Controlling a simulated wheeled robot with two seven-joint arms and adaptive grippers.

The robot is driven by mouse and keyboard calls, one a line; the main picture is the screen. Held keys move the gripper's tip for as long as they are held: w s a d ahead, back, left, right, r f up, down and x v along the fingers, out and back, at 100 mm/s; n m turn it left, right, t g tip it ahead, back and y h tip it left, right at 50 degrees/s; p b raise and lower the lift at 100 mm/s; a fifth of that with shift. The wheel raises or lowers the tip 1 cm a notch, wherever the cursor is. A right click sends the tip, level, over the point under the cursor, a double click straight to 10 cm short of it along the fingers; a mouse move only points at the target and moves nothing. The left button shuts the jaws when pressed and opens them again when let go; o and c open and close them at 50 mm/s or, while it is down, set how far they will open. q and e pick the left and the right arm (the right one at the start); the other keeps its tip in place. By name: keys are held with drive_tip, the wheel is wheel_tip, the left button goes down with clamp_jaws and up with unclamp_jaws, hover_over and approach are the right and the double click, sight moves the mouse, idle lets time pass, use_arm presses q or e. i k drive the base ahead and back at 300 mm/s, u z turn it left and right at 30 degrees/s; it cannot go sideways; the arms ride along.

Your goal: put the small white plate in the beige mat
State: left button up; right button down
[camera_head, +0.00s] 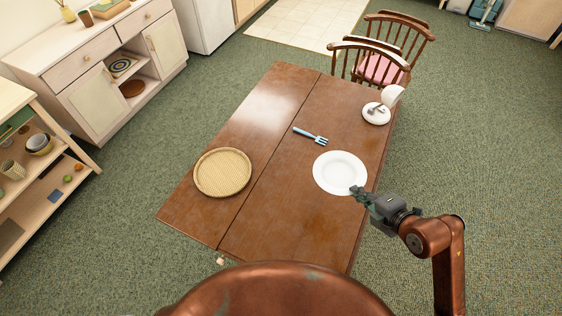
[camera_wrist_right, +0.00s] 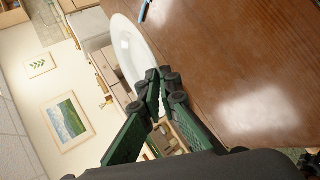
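A round white plate (camera_head: 338,172) lies on or just above the brown table near its right edge; I cannot tell whether it is lifted. My right gripper (camera_head: 358,191) is at the plate's near right rim. In the right wrist view the fingers of my right gripper (camera_wrist_right: 157,82) come together on the rim of the white plate (camera_wrist_right: 130,50). The round beige woven mat (camera_head: 222,173) lies on the left part of the table, apart from the plate, and looks empty. My left gripper is not in view.
A blue fork (camera_head: 311,136) lies beyond the plate. A small saucer (camera_head: 376,116) with a white cup (camera_head: 391,95) stands at the table's far right. The table (camera_head: 275,200) is bare between plate and mat. Wooden chairs (camera_head: 380,65) stand behind it.

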sight(223, 171)
drive_tip(key=k, duration=0.4)
drive_tip(key=u, duration=1.9)
drive_tip(key=i, duration=1.35)
drive_tip(key=u, duration=0.05)
